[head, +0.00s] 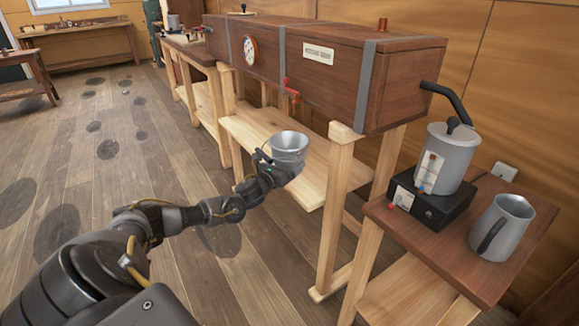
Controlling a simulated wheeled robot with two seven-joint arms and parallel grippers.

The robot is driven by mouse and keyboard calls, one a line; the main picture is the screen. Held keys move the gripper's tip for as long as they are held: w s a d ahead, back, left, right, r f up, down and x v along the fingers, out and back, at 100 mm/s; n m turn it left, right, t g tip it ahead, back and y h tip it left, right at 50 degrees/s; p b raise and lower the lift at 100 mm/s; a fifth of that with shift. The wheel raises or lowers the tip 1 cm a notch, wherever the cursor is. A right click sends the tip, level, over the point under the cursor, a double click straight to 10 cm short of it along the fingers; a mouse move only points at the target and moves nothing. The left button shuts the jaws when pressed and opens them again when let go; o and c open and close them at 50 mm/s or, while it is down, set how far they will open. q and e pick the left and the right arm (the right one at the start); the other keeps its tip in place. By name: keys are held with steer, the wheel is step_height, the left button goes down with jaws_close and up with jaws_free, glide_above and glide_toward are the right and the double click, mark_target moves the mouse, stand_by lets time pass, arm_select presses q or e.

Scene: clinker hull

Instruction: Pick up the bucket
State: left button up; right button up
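A small grey metal bucket (289,143) with a wide open rim is in the middle of the head view, in front of the pale lower shelf of the wooden stand. My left gripper (277,170) is right at the bucket's lower left side, with dark finger parts beside and below it. The bucket hides part of the fingers, so I cannot tell whether they are closed on it. I also cannot tell whether the bucket rests on the shelf or is clear of it. My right gripper is out of view.
A long wooden steam box (330,60) stands on trestles above the shelf (245,135). At right, a table (400,225) holds a grey kettle (447,158) on a black burner and a metal jug (500,228).

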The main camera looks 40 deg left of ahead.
mark_target(269, 158)
arm_select(q)
steer(key=s+r, duration=0.2)
steer(key=s+r+p, duration=0.1)
steer(key=s, duration=0.2)
steer(key=s+r, duration=0.2)
steer(key=s, duration=0.1)
steer(key=shift+s+d+r, duration=0.15)
steer(key=shift+d+r, duration=0.05)
steer(key=shift+r, duration=0.1)
steer(key=shift+s+r+p, duration=0.2)
steer(key=shift+s+r, duration=0.15)
steer(key=shift+s, duration=0.35)
steer(key=shift+s+r+p, duration=0.2)
steer(key=shift+s+r, duration=0.1)
steer(key=shift+s, duration=0.4)
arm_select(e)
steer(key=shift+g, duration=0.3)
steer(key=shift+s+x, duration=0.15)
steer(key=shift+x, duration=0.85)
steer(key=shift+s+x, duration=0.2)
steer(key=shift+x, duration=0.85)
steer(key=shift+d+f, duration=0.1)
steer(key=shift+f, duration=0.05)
arm_select(q)
steer(key=shift+d, duration=0.1)
